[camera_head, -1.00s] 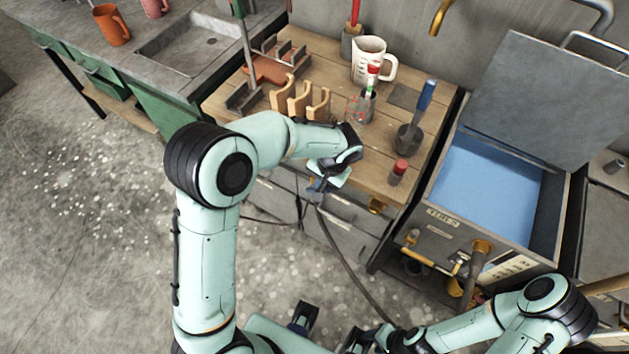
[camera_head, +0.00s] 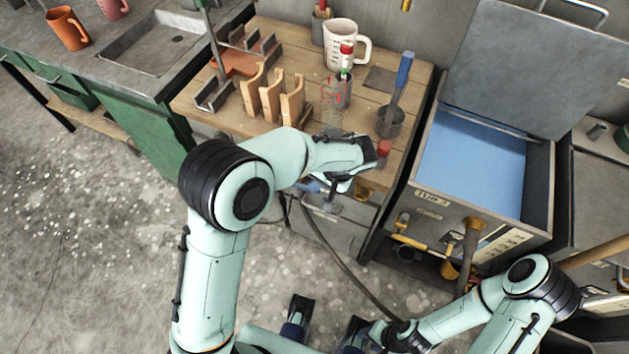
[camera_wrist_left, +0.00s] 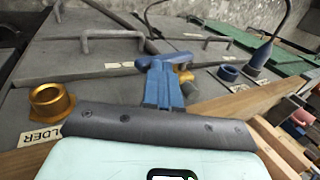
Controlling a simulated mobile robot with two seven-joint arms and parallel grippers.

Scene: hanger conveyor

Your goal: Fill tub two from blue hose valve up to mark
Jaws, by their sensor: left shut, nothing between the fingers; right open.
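My left gripper (camera_head: 310,187) hangs at the front edge of the wooden bench, its fingers partly hidden by my arm. In the left wrist view its blue fingers (camera_wrist_left: 163,88) are shut with nothing between them. A blue handle-like piece (camera_wrist_left: 178,58) and a brass part (camera_wrist_left: 185,76) show just beyond the fingertips; I cannot tell whether they touch. An open metal tub (camera_head: 432,215) with blue inside stands right of the bench; its label is unreadable. A brass pipe (camera_head: 470,238) is on its front. My right gripper (camera_head: 325,320) is open and empty low in the head view.
A dark hose (camera_head: 335,255) runs from below the bench front toward my right arm. In the left wrist view a brass ring (camera_wrist_left: 48,102) and blue nozzle (camera_wrist_left: 261,56) show.

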